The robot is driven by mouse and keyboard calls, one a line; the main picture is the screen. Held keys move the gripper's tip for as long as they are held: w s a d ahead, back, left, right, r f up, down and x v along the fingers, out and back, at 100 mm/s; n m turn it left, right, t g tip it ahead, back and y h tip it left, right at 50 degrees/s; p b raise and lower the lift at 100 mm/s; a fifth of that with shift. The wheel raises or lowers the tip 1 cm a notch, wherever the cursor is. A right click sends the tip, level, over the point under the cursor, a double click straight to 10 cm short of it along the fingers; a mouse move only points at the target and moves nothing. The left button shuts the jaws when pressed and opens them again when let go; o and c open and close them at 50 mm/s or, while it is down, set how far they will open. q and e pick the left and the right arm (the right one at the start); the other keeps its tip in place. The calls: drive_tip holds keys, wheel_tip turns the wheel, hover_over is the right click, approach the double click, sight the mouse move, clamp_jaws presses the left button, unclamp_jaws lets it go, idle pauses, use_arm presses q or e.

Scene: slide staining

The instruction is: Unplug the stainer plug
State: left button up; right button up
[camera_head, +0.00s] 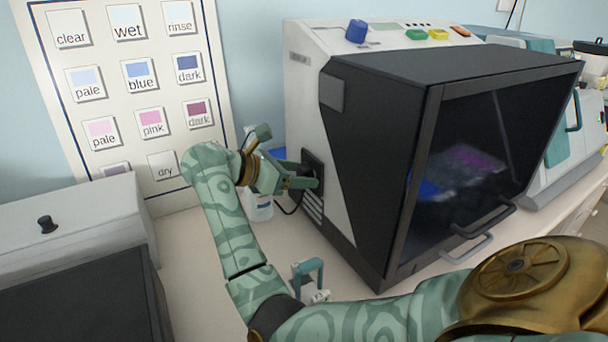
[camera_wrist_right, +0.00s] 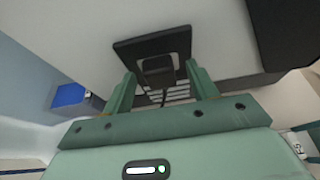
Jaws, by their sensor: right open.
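The stainer (camera_head: 350,130) is a large white and black machine with a dark glass front. A black square socket plate (camera_head: 313,165) is on its left side; in the right wrist view the plate (camera_wrist_right: 125,50) is close ahead. The dark plug (camera_wrist_right: 158,70) sits against the plate, with a cord hanging below it. My right gripper (camera_head: 302,181) is at the plate, and its fingers hide most of the plug in the head view. In the right wrist view the gripper (camera_wrist_right: 160,82) is open, one finger on each side of the plug, with gaps visible. My left gripper is not in view.
A white bottle (camera_head: 259,208) stands behind my right wrist. A small teal-handled item (camera_head: 308,272) stands on the bench before the stainer. A grey machine (camera_head: 75,225) is at the left, below a colour chart (camera_head: 125,75). Bare bench (camera_head: 190,270) lies between the machines.

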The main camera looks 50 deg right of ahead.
idle(0.4)
clamp_jaws()
drive_tip(key=shift+w+a+b, duration=0.1)
drive_tip(key=shift+w+a, duration=0.2)
drive_tip(key=shift+a, duration=0.65)
drive_tip(key=shift+w+a+b, duration=0.1)
drive_tip(key=shift+w+a, duration=0.2)
drive_tip(key=shift+a, duration=0.65)
drive_tip(key=shift+w+a+b, duration=0.1)
drive_tip(key=shift+w+a, duration=0.2)
drive_tip(key=shift+a, duration=0.65)
